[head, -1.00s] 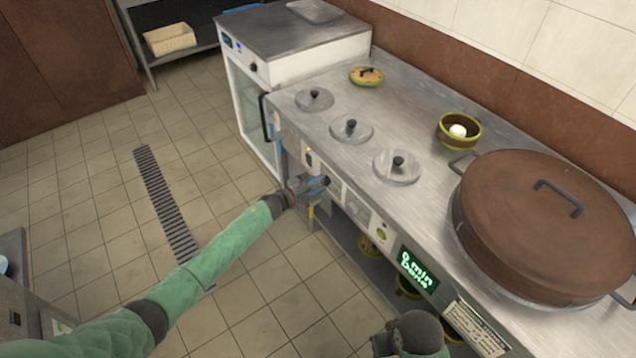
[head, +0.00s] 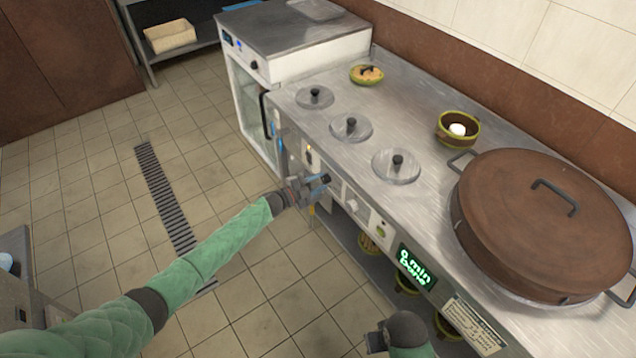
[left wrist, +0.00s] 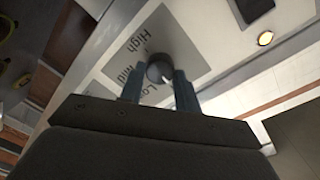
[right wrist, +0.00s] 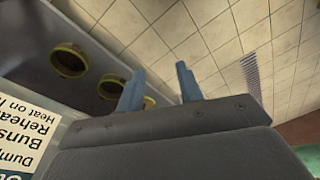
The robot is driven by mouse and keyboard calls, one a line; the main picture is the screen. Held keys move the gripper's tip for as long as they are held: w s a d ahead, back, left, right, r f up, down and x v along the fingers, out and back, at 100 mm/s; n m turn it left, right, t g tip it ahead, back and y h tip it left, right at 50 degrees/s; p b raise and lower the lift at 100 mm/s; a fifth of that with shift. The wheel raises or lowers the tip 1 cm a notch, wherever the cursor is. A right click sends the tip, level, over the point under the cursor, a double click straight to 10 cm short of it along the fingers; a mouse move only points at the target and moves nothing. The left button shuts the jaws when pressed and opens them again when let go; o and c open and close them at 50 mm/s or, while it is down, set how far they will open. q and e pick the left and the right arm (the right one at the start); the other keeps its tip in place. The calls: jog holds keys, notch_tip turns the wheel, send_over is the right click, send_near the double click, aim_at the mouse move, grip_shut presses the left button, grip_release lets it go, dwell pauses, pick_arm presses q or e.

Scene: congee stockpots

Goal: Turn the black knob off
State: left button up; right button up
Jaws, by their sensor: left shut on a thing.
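The black knob (left wrist: 158,68) sits on the stove's front panel, on a grey label (left wrist: 150,50) reading High, Mid and Lo. Its pale pointer mark lies on the side towards the Lo end. My left gripper (left wrist: 159,86) is shut on the knob, one blue finger on each side. In the head view my left gripper (head: 322,185) is at the front panel, below the round lids, and mostly hides the knob. My right gripper (right wrist: 160,88) has its fingers apart with nothing between them. It is low in front of the counter.
A large brown-lidded pot (head: 540,215) stands on the counter (head: 400,125). Bowls (right wrist: 68,60) sit on the shelf below. A lit round lamp (left wrist: 265,38) is near the knob.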

pick_arm(q)
jog(key=o, duration=1)
jog(key=shift+f, duration=0.1)
jog(key=shift+c, duration=0.2)
jog(key=shift+a, duration=0.1)
jog(key=shift+s+a, duration=0.2)
jog(key=shift+a, duration=0.05)
jog(key=b+v, duration=0.1)
jog(key=v, duration=0.6)
jog(key=shift+b, duration=0.3)
pick_arm(e)
notch_tip(320, 180, up, 7)
jog(key=s, duration=0.1)
jog(key=shift+s, duration=0.2)
